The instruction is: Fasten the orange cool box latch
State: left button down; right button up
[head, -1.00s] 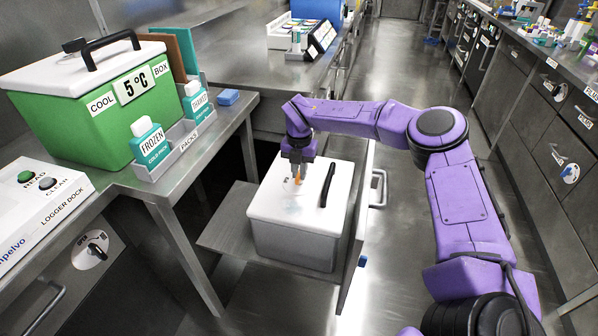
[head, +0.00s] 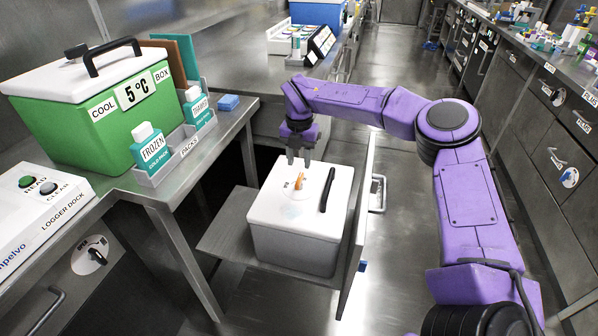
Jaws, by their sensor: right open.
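The small orange latch (head: 299,181) sits on top of the white cool box (head: 296,241), toward the back of its lid. The box is shut and has a black handle (head: 327,190) along the right of its lid. My right gripper (head: 299,163) is open and empty, fingers pointing down, just above and behind the latch in the picture. It appears apart from the latch. The latch is too small to tell whether it is fastened. My left gripper is not in view.
The white box stands on a low metal shelf (head: 222,243) beside an open door panel (head: 357,245). A green cool box (head: 95,135), cold packs (head: 150,148) and a logger dock (head: 35,205) stand on the left bench. The aisle floor to the right is clear.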

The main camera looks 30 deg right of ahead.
notch_tip(320, 180, up, 4)
jog(key=shift+f, duration=0.1)
dwell(0.4)
